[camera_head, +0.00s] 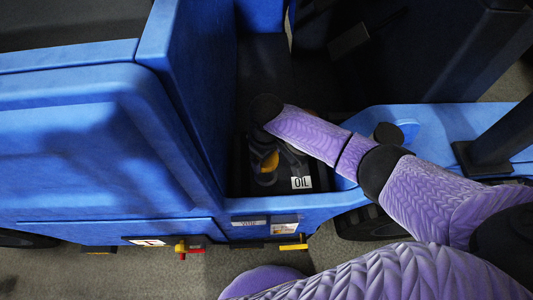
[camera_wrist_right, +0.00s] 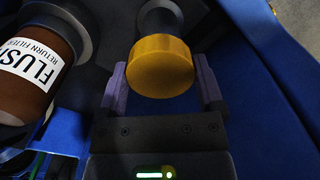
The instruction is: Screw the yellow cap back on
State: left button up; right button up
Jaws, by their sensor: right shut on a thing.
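The yellow cap (camera_wrist_right: 160,66) is a short ribbed cylinder between the two purple fingers of my right gripper (camera_wrist_right: 161,90) in the wrist view. It lines up with a dark grey round neck (camera_wrist_right: 158,18) directly behind it; I cannot tell whether it is seated on that neck or apart from it. In the head view the cap (camera_head: 268,161) shows as a small yellow patch deep in the blue machine's open bay, beside a white OIL label (camera_head: 301,183). My right gripper (camera_head: 266,150) is shut on it, largely hidden by its wrist. My left gripper is out of view.
A brown filter (camera_wrist_right: 35,75) with a white FLUSH RETURN FILTER label stands left of the gripper in the wrist view. Blue bay walls (camera_head: 187,95) close in on the left. A red-yellow fitting (camera_head: 181,248) and a yellow handle (camera_head: 293,246) stick out below the bay.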

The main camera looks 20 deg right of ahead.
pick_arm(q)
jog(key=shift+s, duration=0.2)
pick_arm(e)
jog(key=shift+f, duration=0.3)
jog(key=o, duration=1)
jog(key=shift+c, duration=0.2)
notch_tip(320, 180, up, 9)
jog(key=p, duration=0.6)
jog(key=shift+r, duration=0.15)
jog(key=shift+r+p, duration=0.3)
jog(key=shift+r, duration=0.05)
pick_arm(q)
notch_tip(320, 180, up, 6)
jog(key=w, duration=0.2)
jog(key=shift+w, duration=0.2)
